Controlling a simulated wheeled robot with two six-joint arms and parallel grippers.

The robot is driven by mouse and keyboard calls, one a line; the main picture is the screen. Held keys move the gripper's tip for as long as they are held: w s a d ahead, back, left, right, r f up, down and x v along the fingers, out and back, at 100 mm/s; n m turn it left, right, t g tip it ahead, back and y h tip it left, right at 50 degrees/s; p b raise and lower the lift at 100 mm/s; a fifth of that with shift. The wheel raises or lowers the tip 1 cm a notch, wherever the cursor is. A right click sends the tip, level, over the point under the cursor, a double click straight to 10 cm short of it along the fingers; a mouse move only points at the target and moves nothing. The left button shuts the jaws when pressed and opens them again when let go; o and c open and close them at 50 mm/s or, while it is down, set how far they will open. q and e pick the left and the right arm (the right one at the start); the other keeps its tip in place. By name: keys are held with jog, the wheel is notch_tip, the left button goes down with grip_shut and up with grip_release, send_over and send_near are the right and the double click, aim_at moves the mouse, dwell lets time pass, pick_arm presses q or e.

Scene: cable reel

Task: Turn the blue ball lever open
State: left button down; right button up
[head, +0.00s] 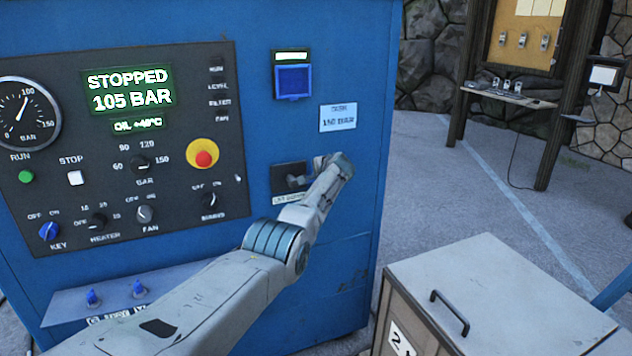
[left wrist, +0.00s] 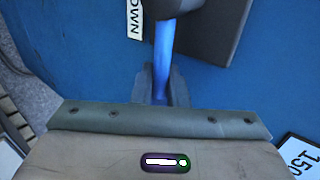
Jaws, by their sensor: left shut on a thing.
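The blue lever (left wrist: 162,62) runs down from a dark valve body (left wrist: 178,6) in the left wrist view. My left gripper (left wrist: 160,88) is shut on the lower part of this lever, one finger on each side. In the head view the left arm reaches to the blue cabinet front, and its gripper is at the dark plate (head: 289,171) with a knob-like dark fitting. The lever itself is hidden or too small to tell there. A label (left wrist: 134,18) ending in "DOWN" is beside the valve. My right gripper is not in view.
The blue cabinet (head: 350,60) carries a control panel (head: 120,190) reading "STOPPED 105 BAR". Small blue handles (head: 138,288) stand on a ledge low at the left. A grey-topped box (head: 490,285) with a handle is at the lower right. The floor behind it is clear.

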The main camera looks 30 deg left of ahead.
pick_arm(q)
jog(key=shift+f, duration=0.15)
jog(key=c, duration=1.5)
grip_release()
jog(key=shift+d, duration=0.1)
jog(key=v, duration=1)
jog(key=shift+s+d+r, duration=0.15)
jog(key=shift+s+r, duration=0.05)
